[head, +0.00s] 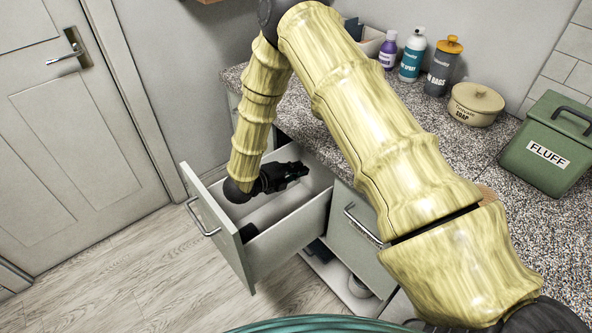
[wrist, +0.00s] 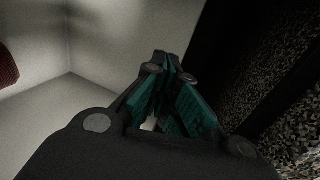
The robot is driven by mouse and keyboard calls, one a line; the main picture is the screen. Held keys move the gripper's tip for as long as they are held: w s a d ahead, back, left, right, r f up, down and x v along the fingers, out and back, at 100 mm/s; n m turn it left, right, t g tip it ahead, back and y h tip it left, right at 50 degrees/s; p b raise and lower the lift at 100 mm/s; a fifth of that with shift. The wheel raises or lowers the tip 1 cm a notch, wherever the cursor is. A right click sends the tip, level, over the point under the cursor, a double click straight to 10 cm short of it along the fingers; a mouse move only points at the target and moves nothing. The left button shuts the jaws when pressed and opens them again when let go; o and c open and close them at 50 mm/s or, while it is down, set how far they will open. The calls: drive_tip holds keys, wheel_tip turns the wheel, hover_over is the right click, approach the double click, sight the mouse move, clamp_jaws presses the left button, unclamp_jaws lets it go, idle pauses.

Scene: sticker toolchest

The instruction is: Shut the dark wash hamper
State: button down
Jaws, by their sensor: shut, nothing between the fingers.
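No label for a dark wash hamper can be read in either view. A grey-green drawer (head: 216,222) with a pale inside stands pulled out from the counter in the head view; I cannot tell whether it is the hamper. Its bar handle (head: 203,221) is on the outer front. My gripper (head: 298,169) is shut and empty, over or inside the drawer, pointing toward the counter. In the wrist view its teal finger pads (wrist: 168,72) meet at the tips, with pale walls (wrist: 110,38) to the left. A dark thing (head: 248,232) lies at the drawer's front end, partly hidden.
The speckled counter (head: 420,130) carries several bottles, a soap tin (head: 476,104) and a green FLUFF box (head: 548,143). Free floor (head: 120,285) and a door (head: 90,130) are at left.

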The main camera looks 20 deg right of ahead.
sight(314, 164)
drive_tip(key=shift+p+x, duration=0.5)
drive_tip(key=shift+x, duration=3.05)
drive_tip(key=shift+f, duration=0.1)
drive_tip(key=d, duration=0.2)
drive_tip(key=w+d+b, duration=0.1)
drive_tip(key=d, duration=0.1)
drive_tip(key=shift+w+d, duration=0.1)
drive_tip(key=shift+d, duration=0.05)
drive_tip(key=p+v, duration=0.1)
drive_tip(key=v, duration=0.9)
